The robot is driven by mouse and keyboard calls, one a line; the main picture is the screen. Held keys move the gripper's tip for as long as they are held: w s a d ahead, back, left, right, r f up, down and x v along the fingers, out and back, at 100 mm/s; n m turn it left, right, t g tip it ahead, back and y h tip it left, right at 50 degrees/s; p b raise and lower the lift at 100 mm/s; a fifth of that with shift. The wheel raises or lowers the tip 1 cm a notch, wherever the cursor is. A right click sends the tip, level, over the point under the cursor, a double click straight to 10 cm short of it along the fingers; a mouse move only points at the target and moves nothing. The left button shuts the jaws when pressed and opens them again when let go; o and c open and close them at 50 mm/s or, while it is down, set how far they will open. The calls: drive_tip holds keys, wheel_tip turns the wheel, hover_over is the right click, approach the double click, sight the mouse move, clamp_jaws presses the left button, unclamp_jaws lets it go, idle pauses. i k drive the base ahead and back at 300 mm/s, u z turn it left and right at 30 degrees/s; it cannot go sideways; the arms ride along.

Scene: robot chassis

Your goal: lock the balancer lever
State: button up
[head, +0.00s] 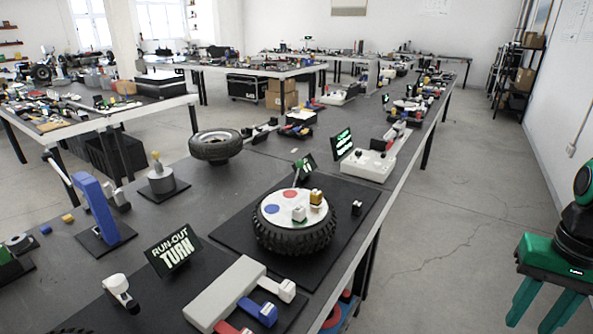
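My gripper (532,322) is at the lower right, beyond the table edge over the floor. Its two green fingers point down, apart, with nothing between them. No balancer label is readable, so I cannot tell which part is the balancer lever. A grey block (228,292) at the front of the table carries a white lever (286,291), a blue lever (257,311) and a red lever (228,328), the last cut by the frame. Behind it, a tire (294,238) lies flat with a white disc (272,211) bearing colored spots and small blocks.
A blue upright post (98,208), a wheel (215,146) and a white box (364,164) stand on the same long table (236,183). The floor aisle (450,215) right of the table is clear.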

sight(300, 163)
drive_tip(key=k, duration=0.8)
drive_tip(key=z, duration=0.9)
drive_tip(key=i, duration=1.85)
drive_tip(key=u, duration=2.05)
drive_tip(key=k, duration=0.1)
drive_tip(key=z, duration=0.35)
